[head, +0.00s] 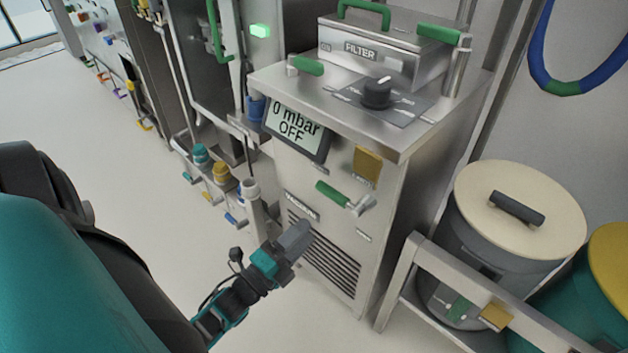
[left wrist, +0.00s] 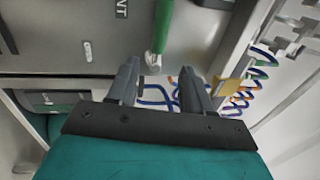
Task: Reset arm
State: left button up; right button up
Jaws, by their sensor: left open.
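My left gripper (head: 296,238) is in front of the lower front of a steel vacuum cabinet (head: 350,220), below its green-handled lever (head: 333,194). In the left wrist view the two fingers (left wrist: 158,82) stand apart with nothing between them. A green handle (left wrist: 161,30) shows just beyond the fingertips there; I cannot tell whether they touch it. My left upper arm fills the left of the head view. My right gripper is in neither view.
The cabinet carries a display (head: 297,127) reading "0 mbar OFF", a black knob (head: 377,93) and a filter box (head: 372,60). A lidded bin (head: 515,215) stands behind a metal rail (head: 470,290) at right. Valves line the left wall. The floor (head: 110,130) at left is clear.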

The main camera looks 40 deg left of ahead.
pick_arm(q)
jog(key=shift+s, duration=0.25)
dwell(0.4)
jog(key=s+d+n+g+h, duration=0.1)
jog(key=s+d+n+g, duration=0.2)
jog(key=d+n+g, duration=0.95)
notch_tip(320, 180, up, 9)
jog(key=s+d+n+t+p, duration=0.1)
jog(key=s+n+t+p, duration=0.1)
jog(key=p, duration=1.1)
jog(key=shift+s+n+t+y+p, duration=0.15)
jog(key=shift+n+t+y+p, duration=0.35)
jog(key=shift+n, duration=0.55)
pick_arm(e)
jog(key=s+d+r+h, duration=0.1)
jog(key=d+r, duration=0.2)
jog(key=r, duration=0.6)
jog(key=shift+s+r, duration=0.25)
